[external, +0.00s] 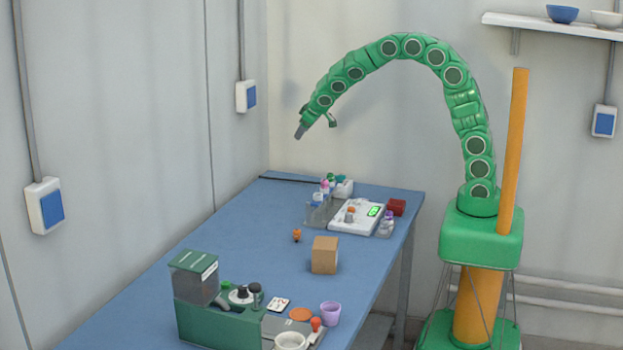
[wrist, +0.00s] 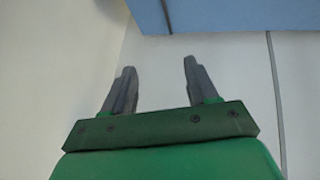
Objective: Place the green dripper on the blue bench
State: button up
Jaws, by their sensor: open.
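The blue bench (external: 230,245) runs along the left wall and fills the lower middle of the external view. A strip of blue (wrist: 225,12), likely the bench, shows at the top of the wrist view. A small green thing (external: 340,177), which may be the green dripper, sits at a white container at the bench's far end; its shape is too small to make out. My gripper (external: 300,131) is raised well above the far part of the bench, apart from everything. In the wrist view my gripper (wrist: 155,85) is open, with nothing between its fingers.
A white device with a green display (external: 374,210) and a red block (external: 397,207) stand at the far right. A cardboard box (external: 324,255) stands mid-bench by a small orange figure (external: 297,235). A green machine (external: 215,320) and purple cup (external: 330,313) are nearer. The bench's left side is clear.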

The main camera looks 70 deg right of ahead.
aim_at(330, 174)
jog(key=s+a+f+g+y, duration=0.1)
jog(key=s+a+g, duration=0.1)
jog(key=s+a, duration=0.2)
jog(key=s+a+m+g, duration=0.1)
jog(key=s+a+g, duration=0.1)
jog(key=s+a, duration=0.3)
jog(key=s+a+f+g+y, duration=0.1)
jog(key=s+a+g, duration=0.1)
jog(key=s+a, duration=0.2)
jog(key=shift+s+a+f+m+y, duration=0.1)
jog(key=shift+s+f+m+y, duration=0.1)
jog(key=shift+s, duration=0.3)
jog(key=shift+s+a+f+m+y, duration=0.1)
jog(key=shift+s+f, duration=0.05)
jog(key=shift+s, duration=0.35)
jog(key=shift+s+a+f, duration=0.1)
jog(key=shift+s+f, duration=0.05)
jog(key=shift+f, duration=0.05)
jog(key=shift+s+d+f, duration=0.1)
jog(key=shift+f, duration=1.8)
jog(key=shift+d+f, duration=0.1)
jog(key=shift+f, duration=1.75)
grip_shut()
jog(key=shift+r, duration=0.1)
